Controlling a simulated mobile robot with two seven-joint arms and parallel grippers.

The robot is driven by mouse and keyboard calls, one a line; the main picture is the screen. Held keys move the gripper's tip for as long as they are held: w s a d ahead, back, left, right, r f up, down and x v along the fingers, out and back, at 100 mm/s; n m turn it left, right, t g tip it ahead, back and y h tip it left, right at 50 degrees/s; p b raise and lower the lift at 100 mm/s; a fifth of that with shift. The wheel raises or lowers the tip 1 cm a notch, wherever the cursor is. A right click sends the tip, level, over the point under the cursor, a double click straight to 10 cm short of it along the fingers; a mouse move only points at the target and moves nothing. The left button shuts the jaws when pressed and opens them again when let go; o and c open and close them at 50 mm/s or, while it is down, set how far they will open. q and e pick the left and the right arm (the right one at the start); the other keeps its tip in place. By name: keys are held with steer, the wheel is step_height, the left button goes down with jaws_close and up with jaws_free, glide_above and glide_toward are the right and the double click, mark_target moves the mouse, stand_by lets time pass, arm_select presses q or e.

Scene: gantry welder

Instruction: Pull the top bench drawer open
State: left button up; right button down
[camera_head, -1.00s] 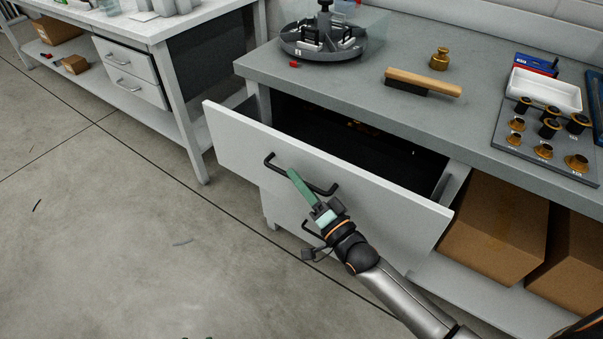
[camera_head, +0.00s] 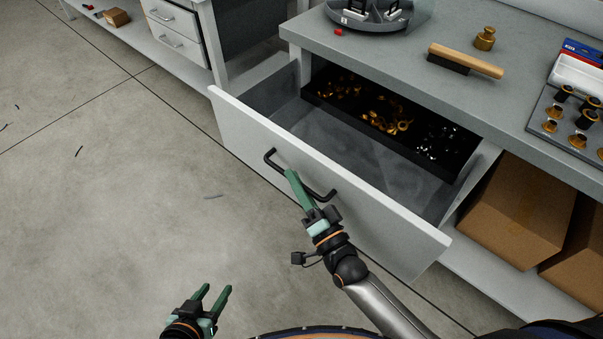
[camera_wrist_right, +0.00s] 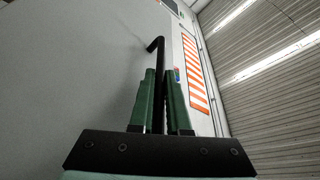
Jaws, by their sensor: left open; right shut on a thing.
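The top bench drawer (camera_head: 330,175) stands well out from the grey bench, its front panel facing the lower left. Its black bar handle (camera_head: 272,162) is on the front. My right gripper (camera_head: 293,178) is shut on the handle; in the right wrist view the black handle bar (camera_wrist_right: 155,46) runs between its green fingers (camera_wrist_right: 161,85). Inside the drawer a black tray (camera_head: 395,128) at the back holds brass and silver small parts. My left gripper (camera_head: 216,292) is open and empty above the floor at the lower left.
On the bench top (camera_head: 400,75) are a wooden brush (camera_head: 466,60), a brass weight (camera_head: 485,38) and a round grey carousel (camera_head: 368,15). Cardboard boxes (camera_head: 515,205) fill the shelf right of the drawer.

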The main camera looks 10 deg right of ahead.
steer(key=c, duration=0.9)
jaws_free()
steer(key=v, duration=1.2)
steer(key=shift+s+d+f, duration=0.1)
steer(key=shift+s+f, duration=0.05)
steer(key=shift+s, duration=0.1)
